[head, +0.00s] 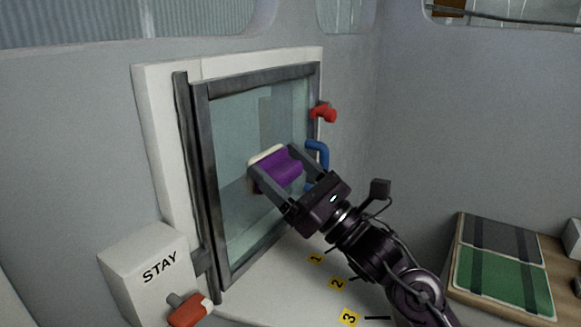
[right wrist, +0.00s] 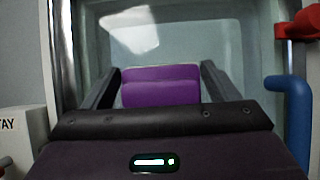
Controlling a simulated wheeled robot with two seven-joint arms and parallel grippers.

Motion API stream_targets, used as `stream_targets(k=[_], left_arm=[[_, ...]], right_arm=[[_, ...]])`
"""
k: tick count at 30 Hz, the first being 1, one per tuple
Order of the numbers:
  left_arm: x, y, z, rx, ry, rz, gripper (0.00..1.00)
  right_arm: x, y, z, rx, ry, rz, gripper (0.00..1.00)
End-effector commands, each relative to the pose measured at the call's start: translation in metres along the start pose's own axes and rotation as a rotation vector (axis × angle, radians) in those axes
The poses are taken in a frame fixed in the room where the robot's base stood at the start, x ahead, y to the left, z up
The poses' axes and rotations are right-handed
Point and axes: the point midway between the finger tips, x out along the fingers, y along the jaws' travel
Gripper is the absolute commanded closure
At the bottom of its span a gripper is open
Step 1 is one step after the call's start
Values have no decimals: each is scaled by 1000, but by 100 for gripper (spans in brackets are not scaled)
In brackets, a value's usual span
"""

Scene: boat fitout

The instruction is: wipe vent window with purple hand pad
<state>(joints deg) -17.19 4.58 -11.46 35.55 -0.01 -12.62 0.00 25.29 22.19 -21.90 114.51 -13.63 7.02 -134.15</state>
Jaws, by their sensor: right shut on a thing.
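The vent window (head: 236,128) is a glass pane in a dark grey frame, set in a white surround on the grey wall. Its glass also shows behind the pad in the right wrist view (right wrist: 200,38). My right gripper (head: 277,163) is shut on the purple hand pad (head: 281,169), which has a pale edge facing the glass. The pad sits between the two fingers in the right wrist view (right wrist: 160,87). The pad is in front of the middle of the pane; I cannot tell whether it touches the glass. My left gripper is not in view.
A white box marked STAY (head: 150,262) with a red-orange handle (head: 190,311) stands at lower left. A red handle (head: 324,112) and a blue handle (head: 318,152) are right of the frame. Yellow number tags (head: 337,284) mark the white ledge. Green and grey mats (head: 503,279) lie at right.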

Motion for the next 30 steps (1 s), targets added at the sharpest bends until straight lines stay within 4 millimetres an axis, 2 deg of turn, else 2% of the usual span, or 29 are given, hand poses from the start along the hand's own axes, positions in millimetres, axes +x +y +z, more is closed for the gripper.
stream_targets(k=[6,14,24,30], left_arm=[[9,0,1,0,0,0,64],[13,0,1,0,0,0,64],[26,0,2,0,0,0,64],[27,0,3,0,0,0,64]], right_arm=[[-1,18,-1,0,-1,2,37],[-1,28,-1,1,-1,2,37],[-1,57,-1,0,0,2,37],[0,62,1,0,-1,1,37]])
